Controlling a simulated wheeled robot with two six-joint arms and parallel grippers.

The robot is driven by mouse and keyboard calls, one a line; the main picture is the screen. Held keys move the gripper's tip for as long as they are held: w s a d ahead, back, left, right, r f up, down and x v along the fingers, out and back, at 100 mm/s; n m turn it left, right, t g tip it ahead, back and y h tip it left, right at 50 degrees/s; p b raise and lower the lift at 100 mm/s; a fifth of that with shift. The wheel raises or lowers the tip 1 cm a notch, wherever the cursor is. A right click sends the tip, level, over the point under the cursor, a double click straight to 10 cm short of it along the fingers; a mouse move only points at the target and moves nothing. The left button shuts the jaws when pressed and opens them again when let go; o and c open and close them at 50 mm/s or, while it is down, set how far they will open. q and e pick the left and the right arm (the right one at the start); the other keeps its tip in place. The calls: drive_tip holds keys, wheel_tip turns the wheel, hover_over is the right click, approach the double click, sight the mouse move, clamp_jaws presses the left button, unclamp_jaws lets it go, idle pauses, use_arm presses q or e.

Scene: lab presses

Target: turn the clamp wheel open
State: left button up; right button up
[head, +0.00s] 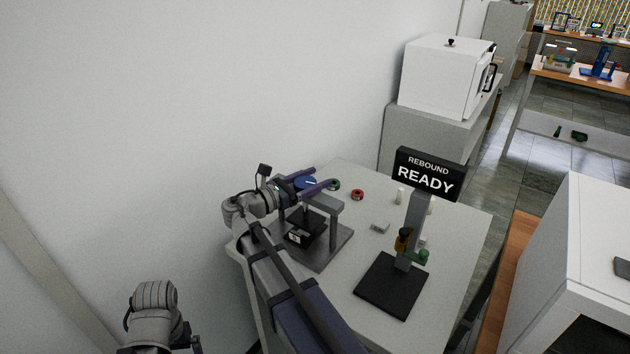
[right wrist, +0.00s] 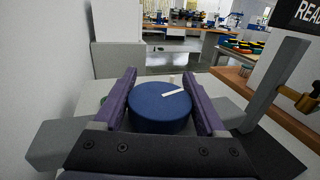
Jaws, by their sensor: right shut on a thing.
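The clamp wheel (head: 306,183) is a blue disc on top of a small grey press frame (head: 335,212) on the table. In the right wrist view the wheel (right wrist: 158,112) has a white mark pointing toward its far right rim. My right gripper (head: 322,176) is shut on the wheel, with one purple finger along each side; the fingers also show in the right wrist view (right wrist: 158,80). Beneath the wheel, a dark block with a white label (head: 296,237) sits inside the frame. Part of my left arm shows at the lower left; its gripper is out of view.
A black stand with a sign reading "REBOUND READY" (head: 428,174) is right of the press. A white oven-like box (head: 440,78) stands on a grey cabinet at the back. The wall is close on the left.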

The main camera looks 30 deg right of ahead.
drive_tip(key=n+t+y, duration=0.1)
drive_tip(key=t, duration=0.1)
drive_tip(key=n+t, duration=0.2)
drive_tip(key=t, duration=0.1)
drive_tip(key=n+t+y, duration=0.1)
drive_tip(key=n+t, duration=0.1)
drive_tip(key=shift+w+a+t+y, duration=0.15)
drive_tip(key=shift+w+t+y, duration=0.15)
drive_tip(key=shift+w, duration=0.05)
drive_tip(key=shift+w+a+n+t+y, duration=0.15)
drive_tip(key=shift+w+n+t+y, duration=0.1)
drive_tip(key=shift+n+t+y, duration=0.6)
drive_tip(key=shift+w+a+n+t+y, duration=0.1)
drive_tip(key=shift+w+n+t+y, duration=0.15)
drive_tip(key=shift+n+t+y, duration=0.6)
drive_tip(key=shift+w+t, duration=0.15)
drive_tip(key=shift+t, duration=0.25)
drive_tip(key=o, duration=1.3)
